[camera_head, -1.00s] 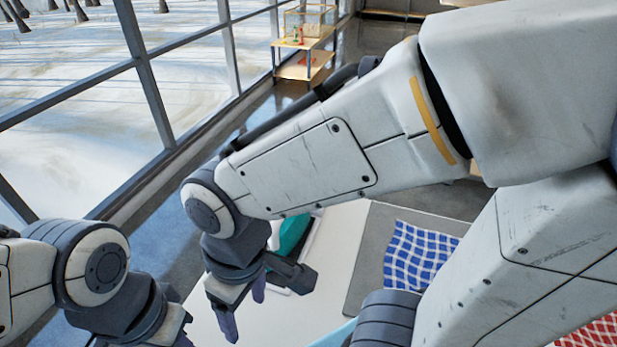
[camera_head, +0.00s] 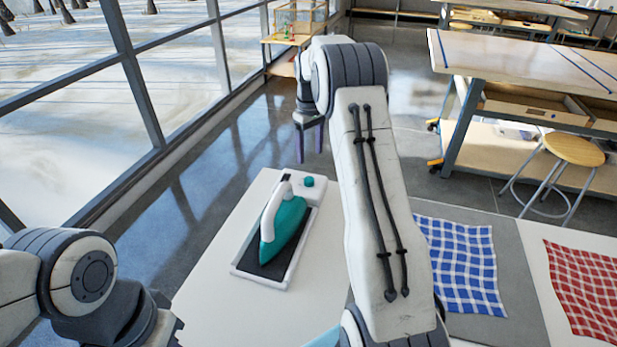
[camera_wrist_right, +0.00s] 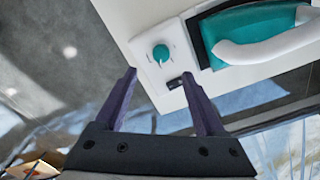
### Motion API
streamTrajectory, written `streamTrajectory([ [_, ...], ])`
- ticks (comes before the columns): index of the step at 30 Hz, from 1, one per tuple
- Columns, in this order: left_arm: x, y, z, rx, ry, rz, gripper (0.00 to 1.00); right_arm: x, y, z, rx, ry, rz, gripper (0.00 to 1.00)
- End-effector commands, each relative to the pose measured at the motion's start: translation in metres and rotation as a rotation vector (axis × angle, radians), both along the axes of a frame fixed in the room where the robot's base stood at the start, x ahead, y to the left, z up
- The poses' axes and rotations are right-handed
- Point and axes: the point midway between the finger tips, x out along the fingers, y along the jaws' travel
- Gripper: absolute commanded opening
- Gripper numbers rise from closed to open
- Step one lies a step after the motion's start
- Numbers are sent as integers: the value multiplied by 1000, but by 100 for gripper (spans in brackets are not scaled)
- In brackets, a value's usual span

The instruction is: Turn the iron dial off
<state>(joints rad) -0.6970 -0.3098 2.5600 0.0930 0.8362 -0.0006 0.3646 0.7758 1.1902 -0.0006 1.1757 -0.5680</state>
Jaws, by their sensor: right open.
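The iron (camera_head: 283,222) is teal with a white handle and rests on its white stand (camera_head: 240,268) with a dark pad, on a white table. The teal round dial (camera_head: 308,181) sits on the stand's far end; in the right wrist view the dial (camera_wrist_right: 161,53) shows a pale pointer mark, beside a small dark switch-like part (camera_wrist_right: 180,82). My right gripper (camera_head: 310,160) is beyond the table's far edge, pointing down, open and empty. In the right wrist view its fingers (camera_wrist_right: 165,85) are apart, with the dial ahead of them. My left arm shows at lower left; its fingers are out of view.
A blue checked cloth (camera_head: 460,265) lies on a grey mat (camera_head: 510,262) to the right, with a red checked cloth (camera_head: 588,290) beyond it. A stool (camera_head: 572,150) and workbench (camera_head: 530,65) stand behind. Windows line the left side.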

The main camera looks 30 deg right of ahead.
Motion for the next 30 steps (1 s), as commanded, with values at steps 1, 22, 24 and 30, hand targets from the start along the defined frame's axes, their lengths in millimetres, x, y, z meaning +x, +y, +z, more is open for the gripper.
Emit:
streamTrajectory([
  [1, 0, 0, 2, 0, 0, 0, 0, -1, 1, -7, 2, 5, 1, 72],
  [22, 0, 0, 16, 0, 0, 0, 0, 0, 3, -93, 1, 0, 1, 72],
  [24, 0, 0, 15, 0, 0, 0, 0, 0, 3, -93, 0, 0, 1, 72],
  [30, 0, 0, 15, 0, 0, 0, 0, 0, 3, -93, 0, 0, 1, 37],
])
